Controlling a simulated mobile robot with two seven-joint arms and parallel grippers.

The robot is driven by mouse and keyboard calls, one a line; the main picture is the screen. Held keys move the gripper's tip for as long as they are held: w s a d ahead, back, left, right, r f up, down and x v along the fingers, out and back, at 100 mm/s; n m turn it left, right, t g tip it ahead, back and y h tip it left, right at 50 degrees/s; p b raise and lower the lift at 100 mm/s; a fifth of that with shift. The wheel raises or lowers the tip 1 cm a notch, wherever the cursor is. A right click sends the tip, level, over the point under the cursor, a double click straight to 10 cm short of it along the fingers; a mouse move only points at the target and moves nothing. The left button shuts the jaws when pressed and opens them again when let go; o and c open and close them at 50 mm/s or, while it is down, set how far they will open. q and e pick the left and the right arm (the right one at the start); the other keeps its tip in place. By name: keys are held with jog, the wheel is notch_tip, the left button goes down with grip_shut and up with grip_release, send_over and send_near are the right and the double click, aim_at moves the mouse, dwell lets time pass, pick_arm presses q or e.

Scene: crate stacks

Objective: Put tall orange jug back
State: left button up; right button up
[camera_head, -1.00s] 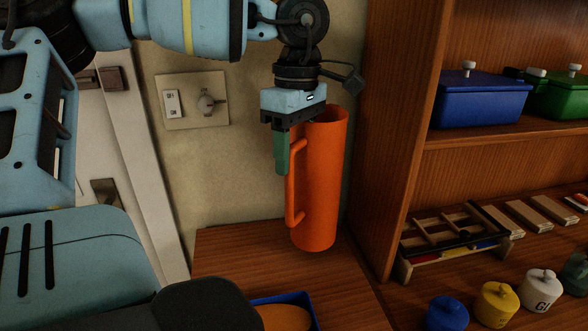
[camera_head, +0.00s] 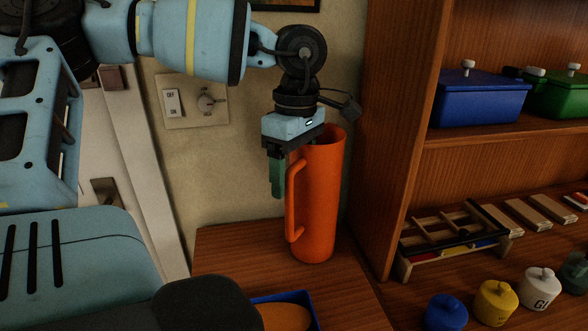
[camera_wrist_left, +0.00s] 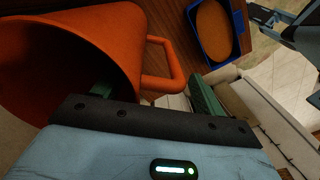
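The tall orange jug (camera_head: 318,205) stands upright on the small wooden surface in the head view, its handle toward the left. My left gripper (camera_head: 290,165) is above it, pointing down at the rim and handle. One green finger hangs left of the handle with a thin gap; the other is mostly hidden by the jug. The left wrist view shows the jug's mouth and handle (camera_wrist_left: 162,80). There the fingers (camera_wrist_left: 155,95) are wide apart, with the handle between them and the right finger clear of it.
A blue tray with an orange item (camera_head: 285,315) is in front of the jug. A wooden shelf (camera_head: 385,150) rises close on the right, holding blue (camera_head: 480,102) and green boxes, and several lidded pots. A wall switch plate (camera_head: 192,101) is behind.

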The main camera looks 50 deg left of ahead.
pick_arm(q)
notch_tip(320, 180, up, 12)
jog(key=shift+w+r, duration=0.15)
jog(key=shift+w, duration=0.2)
dwell(0.5)
jog(key=shift+a, duration=0.15)
